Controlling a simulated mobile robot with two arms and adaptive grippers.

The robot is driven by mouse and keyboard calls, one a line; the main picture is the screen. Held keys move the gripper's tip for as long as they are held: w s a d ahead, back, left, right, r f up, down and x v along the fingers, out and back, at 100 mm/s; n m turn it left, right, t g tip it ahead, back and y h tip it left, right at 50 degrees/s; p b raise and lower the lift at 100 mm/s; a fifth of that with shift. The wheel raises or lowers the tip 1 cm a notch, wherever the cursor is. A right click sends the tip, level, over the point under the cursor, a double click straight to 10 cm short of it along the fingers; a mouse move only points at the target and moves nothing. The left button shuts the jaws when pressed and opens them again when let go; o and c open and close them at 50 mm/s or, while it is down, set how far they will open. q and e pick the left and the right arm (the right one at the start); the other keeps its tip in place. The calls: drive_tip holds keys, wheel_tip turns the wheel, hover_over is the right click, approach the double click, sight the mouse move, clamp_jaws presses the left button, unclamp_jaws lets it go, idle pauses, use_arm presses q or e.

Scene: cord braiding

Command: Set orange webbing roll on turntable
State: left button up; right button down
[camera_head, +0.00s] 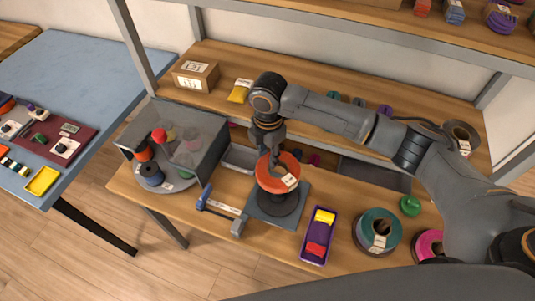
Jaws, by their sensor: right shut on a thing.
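The orange webbing roll (285,181) is a thick orange ring with a white label, near the middle of the workbench in the head view. My right gripper (272,163) points down at the roll from above and is shut on it. The turntable (277,208) is a dark round stand on a square grey base, directly below the roll. The roll overlaps it in the picture; I cannot tell whether they touch. The fingertips are partly hidden against the roll. My left gripper is not in view.
A blue-handled tool (220,207) lies left of the turntable. A purple tray (318,235), a green roll (377,231) and a pink roll (428,245) lie to the right. A shelf (360,25) crosses above.

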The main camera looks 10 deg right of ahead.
drive_tip(key=shift+f+b, duration=0.55)
drive_tip(key=shift+f, duration=0.1)
drive_tip(key=shift+f+b, duration=0.75)
drive_tip(key=shift+b, duration=0.15)
drive_tip(key=shift+f+b, duration=0.45)
drive_tip(key=shift+b, duration=0.1)
drive_tip(key=shift+a+f, duration=0.1)
drive_tip(key=shift+f, duration=0.85)
drive_tip(key=c, duration=1.7)
unclamp_jaws()
clamp_jaws()
drive_tip(key=shift+f+b, duration=1.3)
drive_tip(key=shift+f, duration=1.5)
